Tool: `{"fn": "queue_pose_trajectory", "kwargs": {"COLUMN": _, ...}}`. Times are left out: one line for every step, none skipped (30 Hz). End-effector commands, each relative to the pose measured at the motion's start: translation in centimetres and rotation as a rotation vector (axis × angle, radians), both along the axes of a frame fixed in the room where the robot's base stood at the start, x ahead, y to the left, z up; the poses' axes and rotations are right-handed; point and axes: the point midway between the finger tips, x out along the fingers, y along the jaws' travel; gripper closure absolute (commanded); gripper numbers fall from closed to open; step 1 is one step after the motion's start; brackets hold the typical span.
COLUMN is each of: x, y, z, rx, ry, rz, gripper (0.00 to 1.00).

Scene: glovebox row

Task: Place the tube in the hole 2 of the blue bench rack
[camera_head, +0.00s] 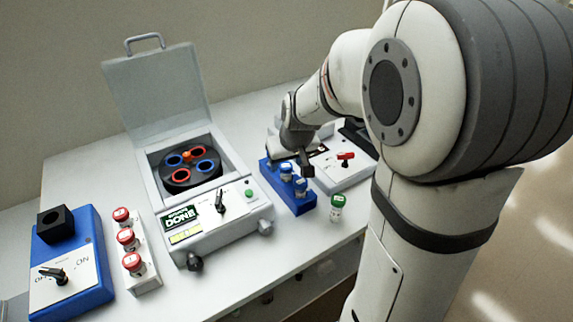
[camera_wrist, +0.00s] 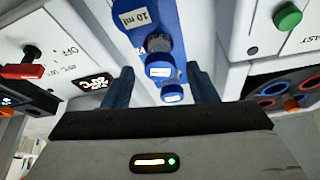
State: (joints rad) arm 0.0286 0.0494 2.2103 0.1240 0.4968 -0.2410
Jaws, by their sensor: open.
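The blue bench rack (camera_head: 300,207) stands on the bench right of the centrifuge. Two blue-capped tubes, a rear one (camera_head: 286,171) and a front one (camera_head: 300,186), stand upright in it. A green-capped tube (camera_head: 337,206) stands just right of the rack's front end. My gripper (camera_head: 306,168) is open over the rack, beside the blue caps. In the wrist view the open fingers (camera_wrist: 160,82) straddle the blue caps, a nearer-looking one (camera_wrist: 160,65) and another (camera_wrist: 172,92); no grip shows. The rack (camera_wrist: 153,15) carries a "10 ml" label. Its hole numbers cannot be read.
The open centrifuge (camera_head: 236,222) shows "DONE"; its rotor (camera_head: 188,168) has red and blue rings. A white rack (camera_head: 146,262) holds red-capped tubes. A blue device (camera_head: 96,286) stands far left. A white device with a red knob (camera_head: 346,159) stands right of the blue rack.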

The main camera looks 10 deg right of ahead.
Motion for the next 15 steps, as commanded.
{"fn": "queue_pose_trajectory", "kwargs": {"x": -0.3, "y": -0.1, "z": 1.2, "rx": 0.0, "ry": -0.007, "rz": 0.0, "gripper": 0.48}}
{"fn": "queue_pose_trajectory", "kwargs": {"x": -0.6, "y": -0.1, "z": 1.8, "rx": 0.0, "ry": -0.008, "rz": 0.0, "gripper": 0.48}}
{"fn": "queue_pose_trajectory", "kwargs": {"x": -0.9, "y": -0.1, "z": 2.6, "rx": 0.0, "ry": -0.007, "rz": 0.0, "gripper": 0.48}}
{"fn": "queue_pose_trajectory", "kwargs": {"x": -1.2, "y": -0.2, "z": 3.3, "rx": 0.0, "ry": -0.008, "rz": 0.0, "gripper": 0.48}}
{"fn": "queue_pose_trajectory", "kwargs": {"x": -1.5, "y": -0.2, "z": 3.9, "rx": 0.0, "ry": -0.007, "rz": 0.0, "gripper": 0.48}}
{"fn": "queue_pose_trajectory", "kwargs": {"x": -1.8, "y": -0.2, "z": 4.7, "rx": 0.0, "ry": -0.007, "rz": 0.0, "gripper": 0.48}}
{"fn": "queue_pose_trajectory", "kwargs": {"x": -2.1, "y": -0.3, "z": 5.2, "rx": 0.0, "ry": -0.006, "rz": 0.0, "gripper": 0.48}}
{"fn": "queue_pose_trajectory", "kwargs": {"x": -2.3, "y": -0.3, "z": 5.8, "rx": 0.0, "ry": -0.006, "rz": 0.0, "gripper": 0.48}}
{"fn": "queue_pose_trajectory", "kwargs": {"x": -2.5, "y": -0.3, "z": 6.4, "rx": 0.0, "ry": -0.006, "rz": 0.0, "gripper": 0.48}}
{"fn": "queue_pose_trajectory", "kwargs": {"x": -2.7, "y": -0.3, "z": 6.9, "rx": 0.0, "ry": -0.006, "rz": 0.0, "gripper": 0.48}}
{"fn": "queue_pose_trajectory", "kwargs": {"x": -2.9, "y": -0.4, "z": 7.3, "rx": 0.0, "ry": -0.005, "rz": 0.0, "gripper": 0.48}}
{"fn": "queue_pose_trajectory", "kwargs": {"x": -3.1, "y": -0.4, "z": 7.7, "rx": 0.0, "ry": -0.004, "rz": 0.0, "gripper": 0.48}}
{"fn": "queue_pose_trajectory", "kwargs": {"x": -3.2, "y": -0.4, "z": 8.0, "rx": 0.0, "ry": -0.003, "rz": 0.0, "gripper": 0.48}}
{"fn": "queue_pose_trajectory", "kwargs": {"x": -3.4, "y": -0.4, "z": 8.3, "rx": 0.0, "ry": -0.002, "rz": 0.0, "gripper": 0.48}}
{"fn": "queue_pose_trajectory", "kwargs": {"x": -3.5, "y": -0.4, "z": 8.6, "rx": 0.0, "ry": -0.002, "rz": 0.0, "gripper": 0.48}}
